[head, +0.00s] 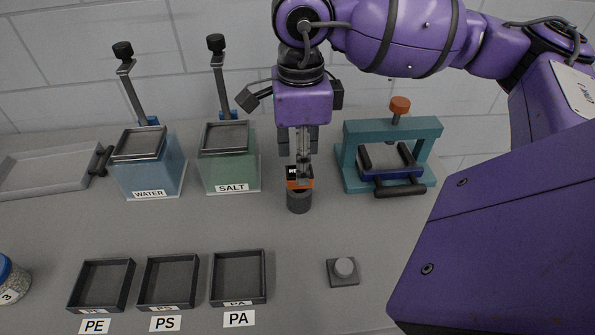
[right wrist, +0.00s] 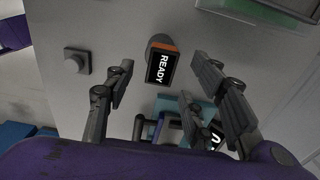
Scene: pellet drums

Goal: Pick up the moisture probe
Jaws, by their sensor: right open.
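The moisture probe (head: 299,184) has an orange and black head and stands upright in a dark round holder (head: 299,203) on the counter. In the right wrist view its screen (right wrist: 161,67) reads "READY". My right gripper (head: 303,172) points down over the probe, partly covering it in the head view. In the right wrist view the open fingers (right wrist: 164,68) lie on either side of the probe's head with gaps, not closed on it. My left gripper is not in view.
Behind the probe are a blue WATER bath (head: 165,178) and a green SALT bath (head: 245,172) at left, and a teal press (head: 349,150) at right. In front are trays labelled PE (head: 72,303), PS (head: 142,298) and PA (head: 215,295), and a grey knob (head: 344,267).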

